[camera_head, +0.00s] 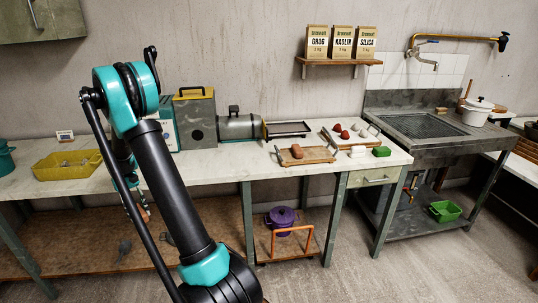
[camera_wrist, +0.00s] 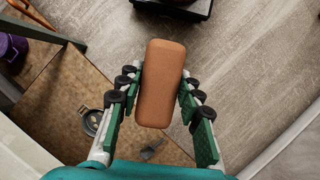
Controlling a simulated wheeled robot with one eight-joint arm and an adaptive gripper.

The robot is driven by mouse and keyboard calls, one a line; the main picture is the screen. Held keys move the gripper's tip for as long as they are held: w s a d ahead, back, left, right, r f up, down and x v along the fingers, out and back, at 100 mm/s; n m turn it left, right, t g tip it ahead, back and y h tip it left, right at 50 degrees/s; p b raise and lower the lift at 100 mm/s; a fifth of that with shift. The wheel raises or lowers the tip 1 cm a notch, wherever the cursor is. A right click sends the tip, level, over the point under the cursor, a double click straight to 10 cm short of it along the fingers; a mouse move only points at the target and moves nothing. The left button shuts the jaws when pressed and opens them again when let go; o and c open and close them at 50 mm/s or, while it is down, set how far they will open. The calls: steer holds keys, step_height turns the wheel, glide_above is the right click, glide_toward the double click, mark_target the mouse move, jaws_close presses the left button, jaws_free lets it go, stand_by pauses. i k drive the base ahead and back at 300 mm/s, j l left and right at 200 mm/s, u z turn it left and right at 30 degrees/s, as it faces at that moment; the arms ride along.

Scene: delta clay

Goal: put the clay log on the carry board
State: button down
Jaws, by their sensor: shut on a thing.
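The clay log (camera_wrist: 162,82) is a smooth brown block with rounded edges. My gripper (camera_wrist: 160,88) is shut on it, with a green finger against each long side. In the head view the gripper is mostly hidden behind my arm, left of the middle, by the worktable's front edge. The carry board appears to be the wooden board with raised end handles (camera_head: 320,155) on the right part of the worktable. A brown lump (camera_head: 297,153) lies on it. The held log is well left of this board and apart from it.
The worktable (camera_head: 220,170) has bare room left of the board. A purple pot (camera_head: 281,216) stands below.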

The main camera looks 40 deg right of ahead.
mark_target(314, 154)
steer(key=l+u, duration=0.35)
steer(key=k+l+u, duration=0.3)
steer(key=l+u, duration=0.35)
steer(key=k+l+u, duration=0.65)
steer(key=k+l, duration=1.1)
